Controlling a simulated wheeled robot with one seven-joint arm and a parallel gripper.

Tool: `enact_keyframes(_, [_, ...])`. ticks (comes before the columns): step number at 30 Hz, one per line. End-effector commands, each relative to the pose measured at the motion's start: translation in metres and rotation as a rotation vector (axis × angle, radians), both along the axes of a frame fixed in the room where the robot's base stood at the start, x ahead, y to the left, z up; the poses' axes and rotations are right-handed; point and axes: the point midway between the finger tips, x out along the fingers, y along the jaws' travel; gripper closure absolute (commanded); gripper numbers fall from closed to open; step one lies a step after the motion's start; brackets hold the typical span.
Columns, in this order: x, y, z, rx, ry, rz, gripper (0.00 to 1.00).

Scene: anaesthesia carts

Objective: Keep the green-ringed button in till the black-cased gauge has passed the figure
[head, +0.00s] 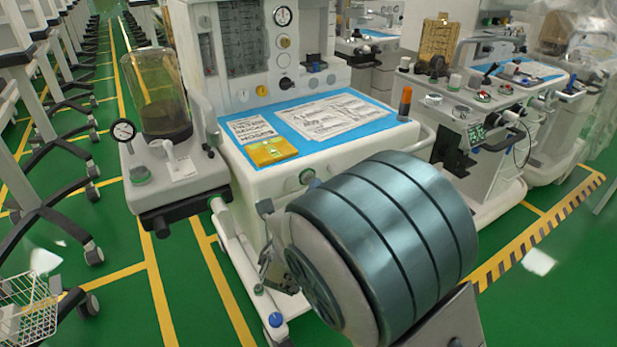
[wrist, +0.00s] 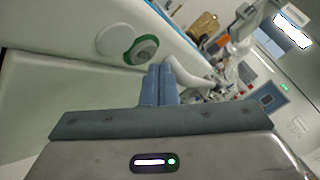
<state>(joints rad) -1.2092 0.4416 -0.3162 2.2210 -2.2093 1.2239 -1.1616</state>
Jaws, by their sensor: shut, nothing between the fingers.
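In the wrist view, a green-ringed button (wrist: 142,50) with a grey centre sits on a white panel. My gripper (wrist: 161,68) is shut and empty; its fingertips are just below and right of the button, and I cannot tell whether they touch it. A round button (head: 307,176) with a greenish ring shows on the cart's front in the head view. A black-rimmed gauge (head: 122,131) stands on the cart's left shelf. Another dark-rimmed dial (head: 283,16) is high on the panel. Their figures are too small to read.
The cart's blue top (head: 365,115) holds printed sheets (head: 318,115) and a yellow pad (head: 270,151). An amber canister (head: 160,95) stands at left. An orange-topped cylinder (head: 404,103) stands at the right edge. A second cart (head: 480,125) is to the right.

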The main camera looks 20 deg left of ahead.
Motion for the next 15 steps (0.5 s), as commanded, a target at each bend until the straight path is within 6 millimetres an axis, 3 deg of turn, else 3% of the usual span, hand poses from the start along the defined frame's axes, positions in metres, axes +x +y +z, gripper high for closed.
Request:
enact_keyframes(10, [-0.001, -0.002, 0.0, 0.0, -0.001, -0.001, 1.0])
enact_keyframes(15, [-0.01, -0.012, 0.001, 0.0, 0.0, -0.001, 1.0])
